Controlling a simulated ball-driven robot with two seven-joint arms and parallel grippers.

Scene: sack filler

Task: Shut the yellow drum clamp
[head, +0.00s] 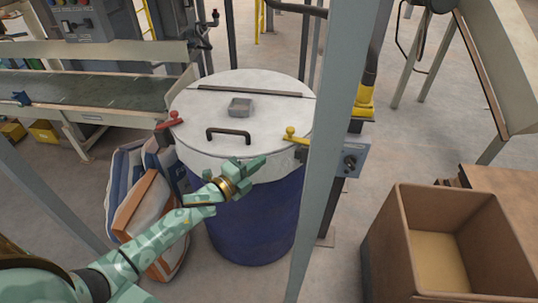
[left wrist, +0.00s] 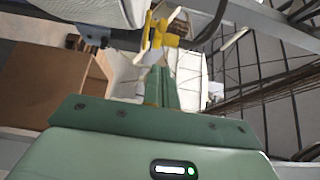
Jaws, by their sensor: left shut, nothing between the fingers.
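The yellow drum clamp (head: 292,135) sits on the right front rim of the white lid (head: 220,95) of a blue drum (head: 255,215). It also shows at the top of the left wrist view (left wrist: 160,30), just beyond my fingertips. A red clamp (head: 170,120) is on the left side of the rim. My left gripper (head: 262,160) is shut and empty, in front of the drum's rim, left of the yellow clamp and apart from it in the head view. My right gripper is not in view.
A grey upright post (head: 330,150) stands just right of the yellow clamp, with a control box (head: 350,160) behind it. A brown bin (head: 450,240) stands at the right. Filled sacks (head: 145,205) lean left of the drum. A conveyor (head: 100,90) is at the back left.

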